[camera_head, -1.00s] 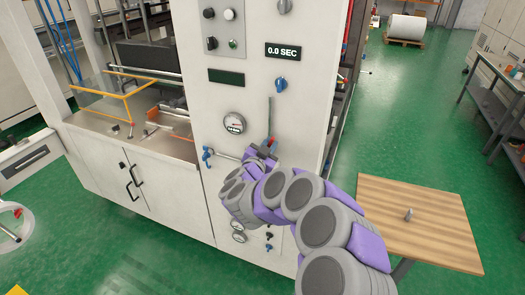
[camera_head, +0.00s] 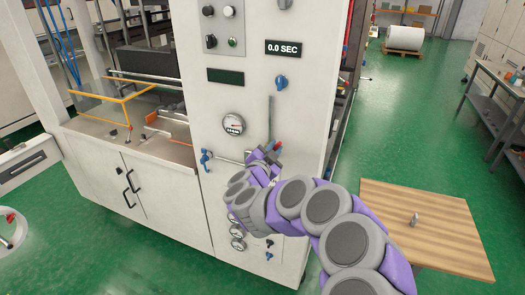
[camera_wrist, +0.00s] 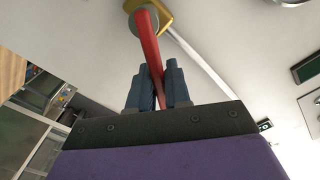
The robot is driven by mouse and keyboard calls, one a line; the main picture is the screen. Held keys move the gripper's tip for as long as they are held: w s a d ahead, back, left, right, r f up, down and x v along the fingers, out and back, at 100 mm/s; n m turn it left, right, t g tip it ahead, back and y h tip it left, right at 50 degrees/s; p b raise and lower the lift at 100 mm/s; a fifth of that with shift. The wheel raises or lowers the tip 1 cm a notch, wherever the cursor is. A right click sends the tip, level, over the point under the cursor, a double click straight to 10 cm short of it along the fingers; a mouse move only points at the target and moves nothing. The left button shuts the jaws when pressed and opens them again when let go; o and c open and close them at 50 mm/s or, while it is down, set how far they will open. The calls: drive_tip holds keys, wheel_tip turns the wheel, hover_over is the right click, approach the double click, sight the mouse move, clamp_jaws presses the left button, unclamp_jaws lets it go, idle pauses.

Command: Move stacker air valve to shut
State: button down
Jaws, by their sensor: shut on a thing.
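A valve with a red lever (camera_wrist: 148,45) and a brass-coloured body (camera_wrist: 176,14) is on the pale machine panel. In the wrist view the lever runs down from the valve between the two dark fingers of my gripper (camera_wrist: 157,75), which is shut on it. In the head view my gripper (camera_head: 270,152) is at the panel, right of the gauge, and the lever shows only as a small red bit (camera_head: 278,146). The gripper and wrist hide most of the valve there. I cannot read a label for it.
A blue-handled valve (camera_head: 205,158) sits left of my gripper, below a round gauge (camera_head: 232,125). A blue knob (camera_head: 281,82) is above. More small gauges are partly behind my arm.

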drive_tip(key=shift+s+d+f+m+b, duration=0.1)
drive_tip(key=shift+d+f+m+b, duration=0.1)
drive_tip(key=shift+m+b, duration=0.25)
drive_tip(key=shift+s+d+f+m+b, duration=0.15)
drive_tip(key=shift+f+m+b, duration=0.1)
drive_tip(key=shift+m, duration=0.45)
drive_tip(key=shift+d+f+m+b, duration=0.2)
drive_tip(key=shift+m+b, duration=0.1)
drive_tip(key=shift+m, duration=0.25)
drive_tip(key=m, duration=0.1)
drive_tip(key=f+m, duration=0.1)
drive_tip(key=m, duration=0.1)
drive_tip(key=shift+s+d+f+m, duration=0.1)
drive_tip(key=shift+d+f+m, duration=0.15)
drive_tip(key=shift+d+m, duration=0.1)
drive_tip(key=f+m, duration=0.1)
drive_tip(key=m, duration=0.2)
drive_tip(key=shift+d+f, duration=0.1)
drive_tip(key=shift+f, duration=0.1)
drive_tip(key=c, duration=1)
unclamp_jaws()
